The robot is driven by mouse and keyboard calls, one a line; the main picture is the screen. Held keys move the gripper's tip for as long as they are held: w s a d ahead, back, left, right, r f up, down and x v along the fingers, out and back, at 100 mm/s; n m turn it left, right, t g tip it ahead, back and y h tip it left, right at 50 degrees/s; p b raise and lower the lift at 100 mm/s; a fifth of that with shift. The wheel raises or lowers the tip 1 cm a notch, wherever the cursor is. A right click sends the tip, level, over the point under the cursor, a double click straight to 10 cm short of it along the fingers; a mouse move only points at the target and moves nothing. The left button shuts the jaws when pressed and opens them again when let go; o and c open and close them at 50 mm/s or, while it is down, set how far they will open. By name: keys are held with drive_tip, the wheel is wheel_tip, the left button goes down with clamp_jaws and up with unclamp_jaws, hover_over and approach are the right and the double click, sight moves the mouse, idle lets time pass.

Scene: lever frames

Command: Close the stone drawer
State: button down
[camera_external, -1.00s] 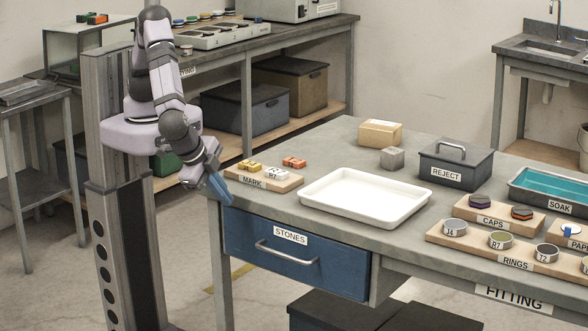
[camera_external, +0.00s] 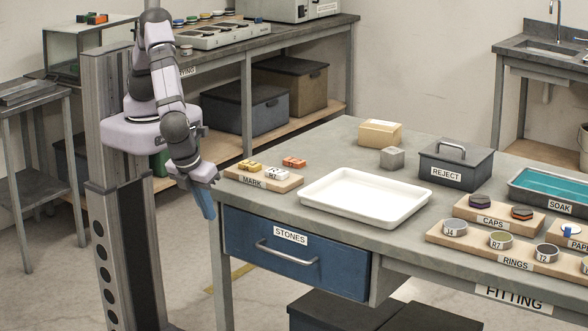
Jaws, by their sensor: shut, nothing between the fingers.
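The blue stone drawer (camera_external: 296,263), labelled STONES, sits under the left part of the table's front edge. It has a silver bar handle (camera_external: 287,255) on its front. From this view I cannot tell exactly how far its front stands out from the table. My gripper (camera_external: 206,207), with blue fingers pointing down, is at the table's left corner, left of the drawer front and apart from the handle. It is shut and holds nothing.
The tabletop (camera_external: 270,209) carries a MARK board (camera_external: 262,180), a white tray (camera_external: 364,198), a grey REJECT box (camera_external: 455,167) and a RINGS board (camera_external: 480,243). Dark boxes (camera_external: 340,312) stand on the floor below. The space in front of the drawer looks free.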

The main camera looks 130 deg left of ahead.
sight(235, 229)
drive_tip(key=p+x, duration=0.1)
drive_tip(key=x, duration=0.2)
drive_tip(key=a+p+x, duration=0.1)
drive_tip(key=x, duration=0.3)
drive_tip(key=a+r+p+x, duration=0.1)
drive_tip(key=x, duration=0.2)
drive_tip(key=shift+a+f, duration=0.35)
drive_tip(key=shift+a+f+p, duration=0.15)
drive_tip(key=shift+a+p, duration=0.3)
drive_tip(key=shift+a, duration=0.2)
drive_tip(key=shift+a, duration=1.1)
